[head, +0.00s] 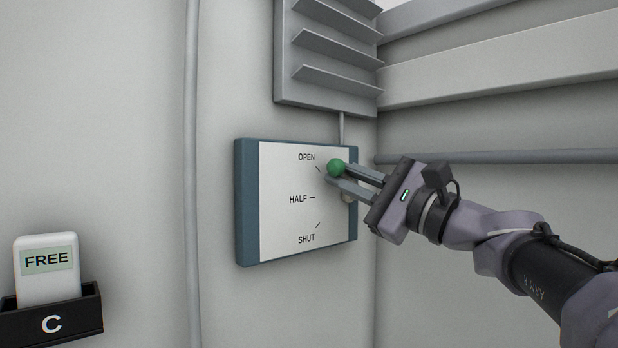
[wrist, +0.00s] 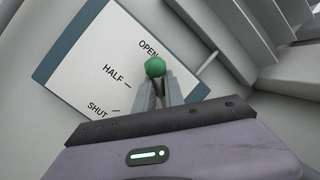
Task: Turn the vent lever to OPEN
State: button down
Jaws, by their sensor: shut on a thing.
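The vent panel (head: 278,204) is a white plate with blue-grey sides on the wall, marked OPEN, HALF and SHUT from top to bottom. The lever's green ball knob (head: 336,167) is by the OPEN mark, at the upper right of the scale. My gripper (head: 332,175) is shut on the knob, reaching in from the right. The wrist view also shows the green knob (wrist: 155,67) at the fingertips, just below the word OPEN. The lever's arm is mostly hidden behind my fingers.
A louvred grey vent (head: 328,55) is on the wall above the panel, with a thin pipe between them. Rails and a horizontal pipe (head: 500,157) run along the right wall. A FREE sign (head: 47,284) stands in black holder C (head: 52,318) at lower left.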

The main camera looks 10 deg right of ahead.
dwell(0.3)
jog(key=c, duration=1.4)
grip_release()
jog(key=shift+d, duration=0.1)
jog(key=shift+c, duration=0.2)
jog(key=b+v, duration=0.6)
jog(key=v, duration=1.1)
jog(key=shift+s+d+b, duration=0.2)
jog(key=shift+b, duration=0.2)
jog(key=shift+f, duration=0.1)
